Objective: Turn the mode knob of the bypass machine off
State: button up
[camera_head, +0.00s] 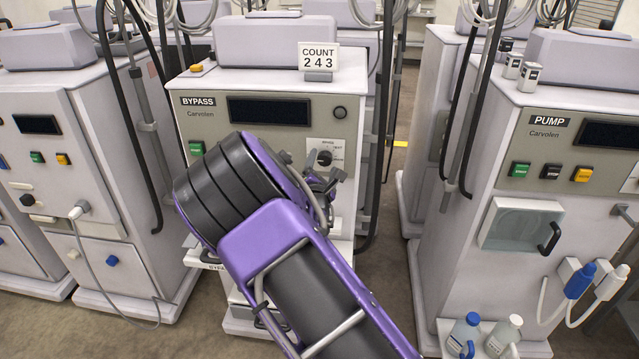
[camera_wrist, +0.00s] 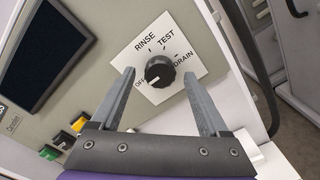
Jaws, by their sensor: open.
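The bypass machine (camera_head: 283,152) stands in the middle of the head view, under a BYPASS label. Its round black mode knob (camera_wrist: 160,72) sits on a white plate (camera_wrist: 143,58) marked OFF, RINSE, TEST and DRAIN. A small pale mark shows on the knob's lower left side, but I cannot tell its exact setting. In the head view the knob (camera_head: 324,157) is just above my gripper (camera_head: 322,184). In the wrist view my gripper (camera_wrist: 159,73) is open, with one finger on each side of the knob and gaps between; contact is not visible.
A COUNT 243 sign (camera_head: 318,57) stands on the machine. The pump machine (camera_head: 548,150) is at right, another machine (camera_head: 72,140) at left. Floor shows between them.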

jog(key=s, duration=1.6)
jog(key=shift+s+a, duration=0.25)
jog(key=shift+r, duration=0.15)
